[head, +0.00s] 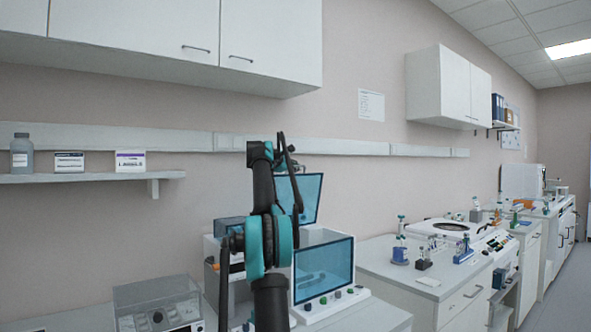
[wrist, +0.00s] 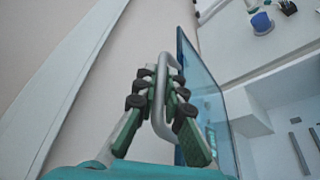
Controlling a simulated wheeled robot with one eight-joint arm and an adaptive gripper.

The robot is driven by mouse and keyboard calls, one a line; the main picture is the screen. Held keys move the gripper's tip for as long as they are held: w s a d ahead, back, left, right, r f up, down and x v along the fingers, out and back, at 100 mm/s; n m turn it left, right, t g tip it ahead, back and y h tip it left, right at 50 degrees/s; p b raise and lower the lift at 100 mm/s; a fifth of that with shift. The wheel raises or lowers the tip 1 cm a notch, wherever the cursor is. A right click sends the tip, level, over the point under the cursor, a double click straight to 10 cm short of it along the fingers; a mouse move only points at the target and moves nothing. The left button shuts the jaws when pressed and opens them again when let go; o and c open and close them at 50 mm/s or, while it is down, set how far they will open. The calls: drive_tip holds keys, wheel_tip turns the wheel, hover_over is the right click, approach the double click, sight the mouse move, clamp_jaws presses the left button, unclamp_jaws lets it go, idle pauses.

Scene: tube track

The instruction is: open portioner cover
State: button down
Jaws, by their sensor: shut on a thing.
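The portioner cover is a clear blue panel. In the head view the cover (head: 309,198) stands raised and steeply tilted above the white portioner (head: 318,237), partly behind my arm. In the wrist view the cover (wrist: 205,105) is seen nearly edge-on, with a grey bar handle (wrist: 158,119) along its side. My gripper (wrist: 158,82) is shut on this handle, its dark finger pads on both sides of the bar. In the head view my arm hides part of the portioner, and the grip itself is hard to make out there.
A second blue panel (head: 322,270) stands on the portioner's front above several knobs. A grey instrument (head: 158,304) is at lower left. Wall cabinets (head: 270,40) hang above, and a shelf (head: 90,178) with bottle and boxes is at left. A counter (head: 400,262) with lab items is at right.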

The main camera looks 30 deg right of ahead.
drive_tip(key=c, duration=1.6)
unclamp_jaws()
drive_tip(key=v, duration=1.2)
